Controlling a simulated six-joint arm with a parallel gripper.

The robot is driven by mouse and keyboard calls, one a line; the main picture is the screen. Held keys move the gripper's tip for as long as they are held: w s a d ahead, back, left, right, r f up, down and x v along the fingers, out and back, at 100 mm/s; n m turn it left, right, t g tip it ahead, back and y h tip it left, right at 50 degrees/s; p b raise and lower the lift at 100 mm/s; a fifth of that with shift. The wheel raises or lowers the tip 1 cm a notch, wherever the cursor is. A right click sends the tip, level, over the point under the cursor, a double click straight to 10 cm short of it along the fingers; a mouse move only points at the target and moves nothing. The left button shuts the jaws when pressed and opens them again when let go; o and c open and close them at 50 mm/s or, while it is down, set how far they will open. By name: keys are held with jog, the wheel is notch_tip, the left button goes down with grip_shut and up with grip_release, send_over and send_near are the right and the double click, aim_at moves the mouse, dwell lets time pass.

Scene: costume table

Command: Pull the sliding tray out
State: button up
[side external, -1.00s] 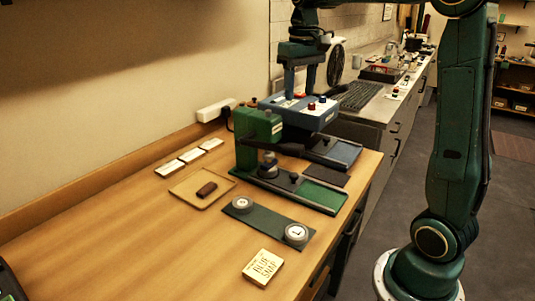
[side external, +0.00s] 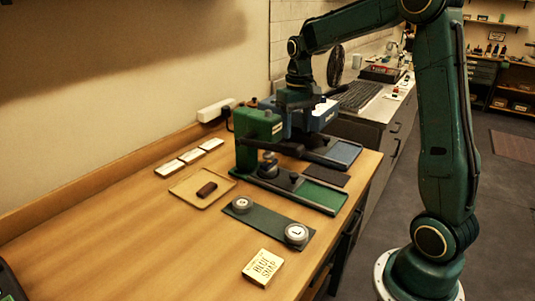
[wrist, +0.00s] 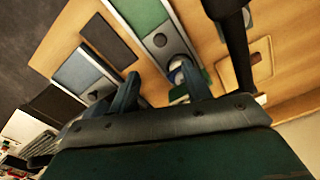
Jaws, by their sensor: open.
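The green press (side external: 259,135) has a flat slide with a green panel (side external: 324,196) at its front end; the panel also shows at the top of the wrist view (wrist: 143,12). A small dark knob stands on this slide (wrist: 160,40). Behind it, the blue press (side external: 322,115) has a similar slide with a blue-grey panel (side external: 343,152), which shows at left in the wrist view (wrist: 80,72). My gripper (side external: 300,101) is low by the blue press, partly hidden behind the green press. In the wrist view its fingers (wrist: 160,86) are apart and empty.
A dark green strip with two round dies (side external: 268,222), a yellow box (side external: 263,267) and a shallow tray with a brown block (side external: 203,188) lie on the table. White cards (side external: 190,156) lie near the wall.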

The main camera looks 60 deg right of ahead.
aim_at(295, 175)
jog(key=shift+f, duration=0.3)
notch_tip(295, 175, down, 14)
jog(key=shift+r, duration=0.15)
dwell(0.6)
grip_shut()
jog(key=shift+s, duration=0.15)
